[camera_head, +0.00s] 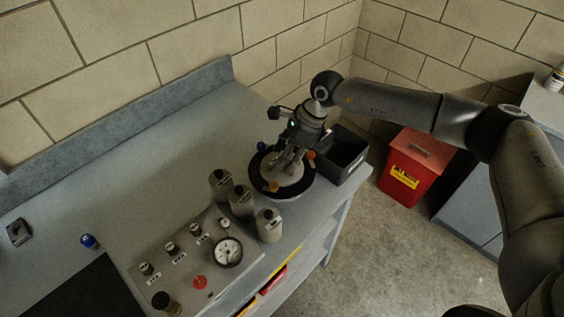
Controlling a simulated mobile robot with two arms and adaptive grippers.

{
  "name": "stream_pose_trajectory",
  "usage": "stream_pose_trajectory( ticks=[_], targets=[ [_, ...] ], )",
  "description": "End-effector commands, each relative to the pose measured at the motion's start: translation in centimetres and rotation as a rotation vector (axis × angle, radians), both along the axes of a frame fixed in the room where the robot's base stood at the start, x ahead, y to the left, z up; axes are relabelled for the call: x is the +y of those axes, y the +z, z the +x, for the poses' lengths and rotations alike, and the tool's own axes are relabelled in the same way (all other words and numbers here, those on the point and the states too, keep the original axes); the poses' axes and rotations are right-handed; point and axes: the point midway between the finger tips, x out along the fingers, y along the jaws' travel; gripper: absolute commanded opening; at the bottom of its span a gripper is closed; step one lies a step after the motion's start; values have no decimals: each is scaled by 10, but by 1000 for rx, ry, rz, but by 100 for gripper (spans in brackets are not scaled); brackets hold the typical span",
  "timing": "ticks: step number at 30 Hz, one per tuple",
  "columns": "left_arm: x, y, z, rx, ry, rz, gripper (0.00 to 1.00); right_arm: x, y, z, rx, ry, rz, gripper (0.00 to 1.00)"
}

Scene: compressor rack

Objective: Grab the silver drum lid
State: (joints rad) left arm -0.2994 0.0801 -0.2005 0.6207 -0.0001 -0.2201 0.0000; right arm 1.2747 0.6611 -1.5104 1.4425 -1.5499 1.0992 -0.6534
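The silver drum lid (285,181) is a round grey disc on the bench, set within a wide black rim (264,186). Orange and blue knobs sit around its edge. My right arm reaches in from the right, and my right gripper (289,166) points down over the lid, its fingers at or very near the lid's middle. The fingers cover part of the lid. I cannot tell whether they touch it or are closed on anything. My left gripper is out of view.
Several grey canisters (241,200) stand close at the lid's left, beside a panel with a gauge (228,252). A black bin (345,154) is just right of the lid. A red waste bin (415,165) stands on the floor. The bench's back middle (160,165) is clear.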

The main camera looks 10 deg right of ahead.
Motion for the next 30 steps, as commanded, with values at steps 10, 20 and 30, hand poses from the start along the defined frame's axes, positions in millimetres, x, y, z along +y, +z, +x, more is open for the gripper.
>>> stream_pose_trajectory(
  ticks=[10, 20, 30],
  targets=[
    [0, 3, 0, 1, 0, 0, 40, 4, -10, 1, 0, 1, 0, 47],
    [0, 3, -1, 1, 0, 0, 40, 4, -10, 1, -1, 1, 0, 4],
    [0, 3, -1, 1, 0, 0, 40, 4, -9, 1, -3, 0, 2, 0]
  ],
)
